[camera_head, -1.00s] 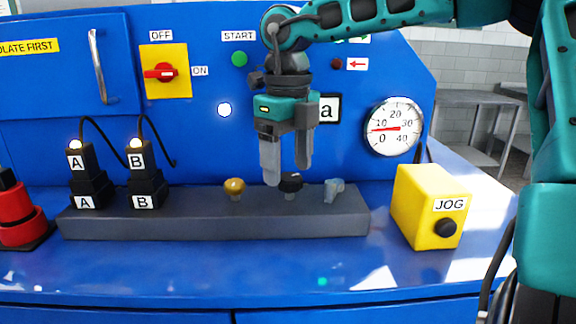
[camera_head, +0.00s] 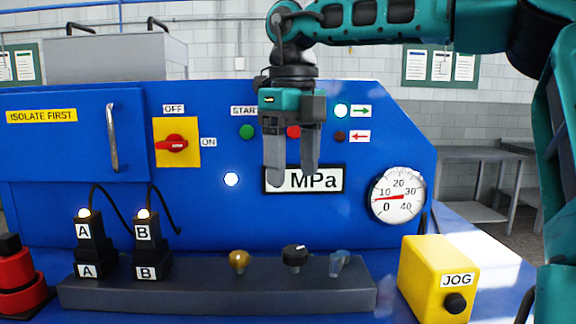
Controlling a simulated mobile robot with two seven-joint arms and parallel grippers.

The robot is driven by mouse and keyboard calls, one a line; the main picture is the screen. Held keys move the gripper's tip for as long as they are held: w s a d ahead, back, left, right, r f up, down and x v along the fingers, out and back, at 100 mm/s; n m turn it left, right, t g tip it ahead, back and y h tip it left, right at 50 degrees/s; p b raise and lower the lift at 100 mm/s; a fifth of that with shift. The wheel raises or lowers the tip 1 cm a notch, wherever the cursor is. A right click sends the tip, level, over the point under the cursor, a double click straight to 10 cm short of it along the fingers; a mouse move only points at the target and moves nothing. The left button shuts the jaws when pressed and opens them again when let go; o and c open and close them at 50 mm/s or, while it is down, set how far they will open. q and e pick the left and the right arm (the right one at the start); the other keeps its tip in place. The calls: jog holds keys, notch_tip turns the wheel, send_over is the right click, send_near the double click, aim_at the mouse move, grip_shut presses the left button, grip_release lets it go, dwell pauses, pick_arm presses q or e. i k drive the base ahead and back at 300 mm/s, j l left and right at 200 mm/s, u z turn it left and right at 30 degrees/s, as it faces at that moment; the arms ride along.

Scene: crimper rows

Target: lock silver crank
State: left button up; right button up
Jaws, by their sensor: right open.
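The silver crank (camera_head: 339,263) is a small pale grey-blue handle at the right end of the dark grey bar. A black knob (camera_head: 295,256) and a brass-coloured knob (camera_head: 238,261) stand to its left on the same bar. My right gripper (camera_head: 292,177) is open and empty, fingers pointing down, in front of the MPa label. It appears above the black knob, up and left of the silver crank, touching neither. My left gripper is not in view.
The dark grey bar (camera_head: 210,294) lies along the blue bench. Plugs A (camera_head: 90,245) and B (camera_head: 149,245) stand at the left. A red switch (camera_head: 172,145) is on the panel.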

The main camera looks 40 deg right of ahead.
aim_at(337, 260)
jog(key=k, duration=1.5)
